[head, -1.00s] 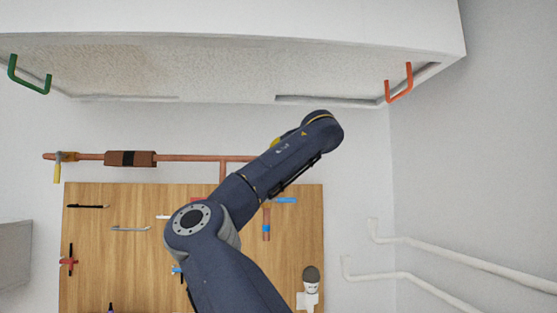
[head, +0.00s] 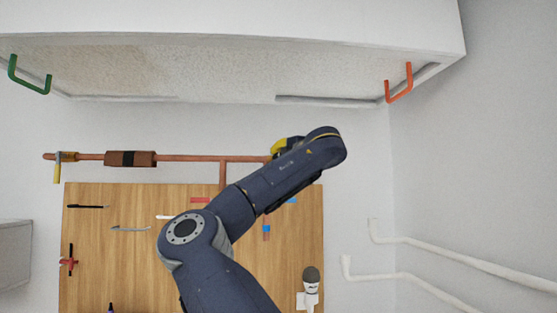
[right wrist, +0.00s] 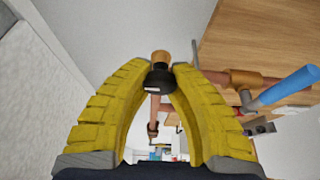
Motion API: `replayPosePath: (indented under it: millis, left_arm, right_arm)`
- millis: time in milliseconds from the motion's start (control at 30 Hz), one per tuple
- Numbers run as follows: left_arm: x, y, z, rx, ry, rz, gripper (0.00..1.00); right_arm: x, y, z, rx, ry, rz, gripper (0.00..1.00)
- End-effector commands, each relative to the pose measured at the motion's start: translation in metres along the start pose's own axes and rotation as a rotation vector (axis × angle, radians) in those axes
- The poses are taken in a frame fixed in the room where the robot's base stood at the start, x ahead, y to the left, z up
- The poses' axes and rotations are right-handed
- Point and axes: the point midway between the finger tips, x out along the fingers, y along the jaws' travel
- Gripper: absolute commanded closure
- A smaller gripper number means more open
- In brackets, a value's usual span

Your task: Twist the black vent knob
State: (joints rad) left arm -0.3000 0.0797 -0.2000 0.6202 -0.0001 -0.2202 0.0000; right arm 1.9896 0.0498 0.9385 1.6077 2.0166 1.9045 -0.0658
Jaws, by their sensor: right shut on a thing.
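The black vent knob (right wrist: 158,80) shows in the right wrist view at the end of a copper pipe, with a brass-coloured end piece just beyond it. My right gripper (right wrist: 161,70) has its two yellow fingers on either side of the knob, shut on it. In the head view a bit of a yellow finger (head: 279,147) shows beside my right arm, near the right end of the copper pipe (head: 190,158). My arm hides the knob there. My left gripper is not in view.
A wooden board (head: 90,240) with small tools is below the pipe. A white cabinet (head: 230,70) with a green handle (head: 30,78) and an orange handle (head: 400,85) hangs above. White pipes (head: 460,262) run along the right wall. A blue-handled valve (right wrist: 290,85) is close by.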

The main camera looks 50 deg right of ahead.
Motion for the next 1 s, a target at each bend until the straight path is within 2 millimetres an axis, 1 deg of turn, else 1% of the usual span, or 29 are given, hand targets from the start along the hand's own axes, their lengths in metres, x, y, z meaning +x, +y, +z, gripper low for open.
replayPosePath:
  millis: [33, 300, 333, 600, 867, 1000]
  left_arm:
    - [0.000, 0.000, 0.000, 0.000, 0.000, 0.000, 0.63]
    - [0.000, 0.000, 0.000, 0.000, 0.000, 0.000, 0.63]
    - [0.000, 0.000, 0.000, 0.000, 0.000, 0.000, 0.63]
    - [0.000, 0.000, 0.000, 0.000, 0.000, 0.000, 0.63]
    - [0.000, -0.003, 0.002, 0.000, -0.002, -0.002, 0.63]
    - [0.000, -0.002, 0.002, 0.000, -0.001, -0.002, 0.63]
  right_arm:
    - [0.001, -0.003, 0.000, 0.004, 0.000, -0.006, 1.00]
    - [0.001, -0.003, 0.000, 0.004, 0.000, -0.006, 1.00]
    - [0.001, -0.003, 0.000, 0.004, 0.000, -0.006, 0.76]
    - [0.000, -0.001, 0.000, 0.001, 0.000, -0.002, 0.45]
    - [-0.001, 0.000, 0.000, 0.000, 0.000, -0.001, 0.45]
    - [-0.009, 0.000, 0.000, 0.001, -0.001, 0.001, 0.45]
